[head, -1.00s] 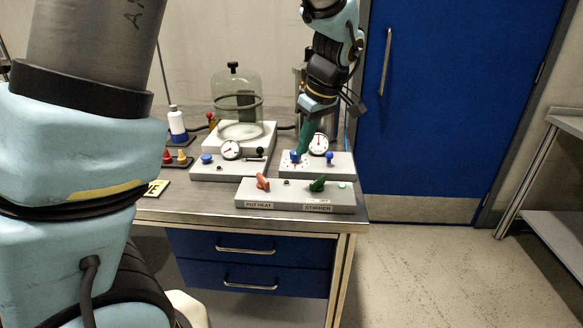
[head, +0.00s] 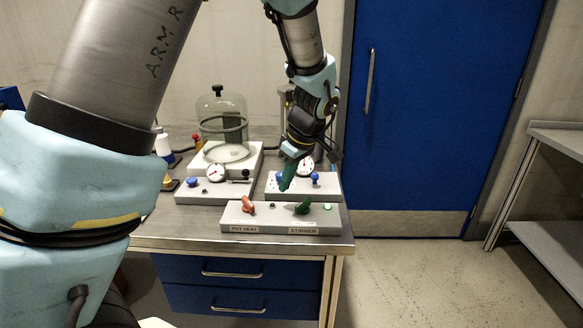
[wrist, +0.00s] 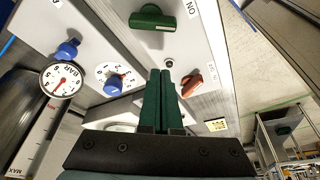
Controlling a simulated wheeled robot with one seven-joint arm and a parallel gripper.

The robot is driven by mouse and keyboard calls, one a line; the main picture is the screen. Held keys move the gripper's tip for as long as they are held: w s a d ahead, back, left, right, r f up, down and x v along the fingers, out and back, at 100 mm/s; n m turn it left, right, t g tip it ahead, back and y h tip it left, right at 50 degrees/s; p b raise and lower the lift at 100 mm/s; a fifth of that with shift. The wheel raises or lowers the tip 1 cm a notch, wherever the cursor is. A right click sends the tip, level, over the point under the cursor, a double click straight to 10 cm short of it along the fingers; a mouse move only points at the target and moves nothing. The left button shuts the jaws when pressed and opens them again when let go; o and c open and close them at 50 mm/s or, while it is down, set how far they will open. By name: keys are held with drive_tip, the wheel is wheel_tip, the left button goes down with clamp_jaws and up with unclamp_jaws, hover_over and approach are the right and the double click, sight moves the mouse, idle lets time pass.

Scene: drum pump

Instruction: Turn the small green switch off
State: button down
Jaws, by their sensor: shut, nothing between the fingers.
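The small green switch (head: 303,208) is a turn handle on the right part of a low grey box marked STIRRER. In the wrist view the green switch (wrist: 152,17) lies crosswise near the top, beside an ON mark. My gripper (head: 284,188) has green fingers pressed together with nothing between them. Its tips are behind and a little left of the green switch in the head view, apart from it. In the wrist view my gripper (wrist: 160,72) points between the green switch and a red switch (wrist: 192,85).
The red switch sits left on the same grey box (head: 270,227), marked POT HEAT. Behind stand boxes with gauges (head: 305,166) and blue knobs (head: 315,177), and a glass bell jar (head: 222,125). The bench front edge is close to the switch box.

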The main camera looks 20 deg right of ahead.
sight(303, 207)
drive_tip(key=x, duration=0.3)
drive_tip(key=shift+w+a+f+p, duration=0.15)
drive_tip(key=shift+f+p, duration=0.1)
drive_tip(key=shift+p, duration=0.15)
drive_tip(key=shift+s+d+f+p, duration=0.1)
drive_tip(key=shift+s+d+p, duration=0.25)
drive_tip(key=shift+s, duration=0.15)
drive_tip(key=shift+s+d+p, duration=0.3)
drive_tip(key=shift+s, duration=0.2)
drive_tip(key=shift+s+d+f, duration=0.2)
drive_tip(key=shift+s+d, duration=0.25)
drive_tip(key=shift+s, duration=0.25)
